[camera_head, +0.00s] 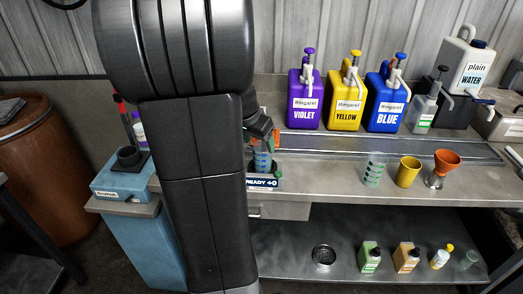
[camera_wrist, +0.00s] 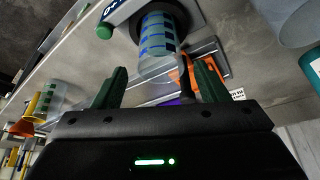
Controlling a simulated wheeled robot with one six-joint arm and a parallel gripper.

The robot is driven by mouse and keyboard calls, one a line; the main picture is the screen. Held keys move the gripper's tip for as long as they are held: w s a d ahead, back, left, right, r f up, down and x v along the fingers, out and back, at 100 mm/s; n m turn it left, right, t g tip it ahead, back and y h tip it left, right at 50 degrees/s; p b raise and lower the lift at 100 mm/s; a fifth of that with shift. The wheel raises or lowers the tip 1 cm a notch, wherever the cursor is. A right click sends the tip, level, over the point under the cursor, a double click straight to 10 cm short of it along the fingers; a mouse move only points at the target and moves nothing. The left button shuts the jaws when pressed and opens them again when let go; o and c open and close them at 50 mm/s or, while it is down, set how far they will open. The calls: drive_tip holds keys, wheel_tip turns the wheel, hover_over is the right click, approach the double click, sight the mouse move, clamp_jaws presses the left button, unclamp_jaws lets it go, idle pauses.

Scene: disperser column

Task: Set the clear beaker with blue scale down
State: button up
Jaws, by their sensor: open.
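The clear beaker with blue scale (camera_head: 262,160) stands behind the "READY +0" sign (camera_head: 262,183), partly hidden by my arm. In the wrist view the same beaker (camera_wrist: 159,38) shows its blue marks, with its base on a dark round plate (camera_wrist: 133,25). My gripper (camera_head: 264,141) is at the beaker's upper part. In the wrist view my gripper (camera_wrist: 160,82) has its green fingers spread apart, one on each side of the beaker's open end, with visible gaps. I cannot tell how far the fingers reach along the beaker.
A green-scaled beaker (camera_head: 375,170), a yellow cup (camera_head: 408,171) and an orange funnel (camera_head: 446,163) stand right on the bench. Violet (camera_head: 304,98), yellow (camera_head: 347,101) and blue (camera_head: 387,103) jugs line the back shelf. Small bottles stand on the lower shelf (camera_head: 300,245).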

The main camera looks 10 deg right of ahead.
drive_tip(key=shift+v, duration=2.05)
idle(0.4)
